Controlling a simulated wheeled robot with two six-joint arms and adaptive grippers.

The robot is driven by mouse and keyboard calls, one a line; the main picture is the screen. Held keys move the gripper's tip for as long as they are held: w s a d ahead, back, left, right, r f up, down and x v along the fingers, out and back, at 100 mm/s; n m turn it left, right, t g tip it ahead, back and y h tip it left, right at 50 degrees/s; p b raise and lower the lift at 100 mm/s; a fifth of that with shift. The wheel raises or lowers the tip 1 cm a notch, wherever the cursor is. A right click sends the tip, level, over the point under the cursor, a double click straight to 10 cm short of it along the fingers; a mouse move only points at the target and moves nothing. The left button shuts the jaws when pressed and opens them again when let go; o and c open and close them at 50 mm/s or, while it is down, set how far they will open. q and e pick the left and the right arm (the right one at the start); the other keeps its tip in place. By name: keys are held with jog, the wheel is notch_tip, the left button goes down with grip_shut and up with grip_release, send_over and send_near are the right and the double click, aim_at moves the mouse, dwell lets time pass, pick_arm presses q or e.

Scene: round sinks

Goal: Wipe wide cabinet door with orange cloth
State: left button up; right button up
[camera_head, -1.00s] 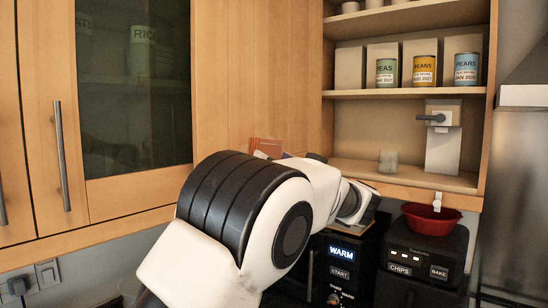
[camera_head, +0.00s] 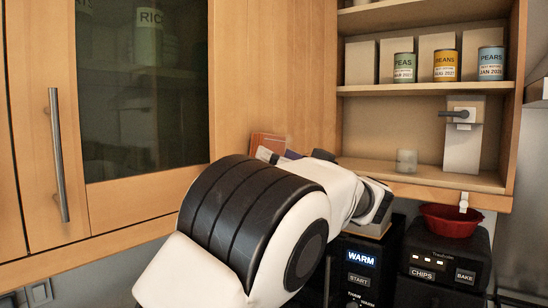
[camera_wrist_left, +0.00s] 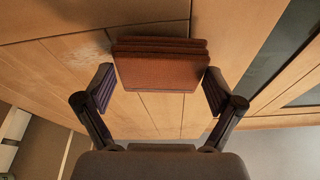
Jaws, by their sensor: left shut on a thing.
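The orange cloth (camera_wrist_left: 160,68) is a thick folded block between the fingertips of my left gripper (camera_wrist_left: 158,80) in the left wrist view. In the head view, a strip of the cloth (camera_head: 263,144) shows above my arm, in front of plain wood. My left gripper (camera_head: 284,154) is mostly hidden behind my own arm there. The plain wooden cabinet front (camera_head: 275,70) is right of a glass door. A pale smudge (camera_wrist_left: 82,52) marks the wood left of the cloth. Whether the cloth touches the wood I cannot tell. My right gripper is out of view.
The glass-fronted door (camera_head: 150,100) has a long metal handle (camera_head: 58,155). Open shelves at right hold several cans, including a pears can (camera_head: 490,63), and a small glass (camera_head: 406,161). Below are a toaster (camera_head: 440,255) with a red bowl (camera_head: 450,218) and an appliance reading WARM (camera_head: 361,258).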

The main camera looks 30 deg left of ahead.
pick_arm(q)
jog(key=shift+s+d+r, duration=0.15)
jog(key=shift+d+r, duration=0.05)
jog(key=shift+d, duration=0.3)
jog(key=shift+a, duration=0.5)
jog(key=shift+w+a, duration=0.2)
jog(key=shift+a, duration=0.45)
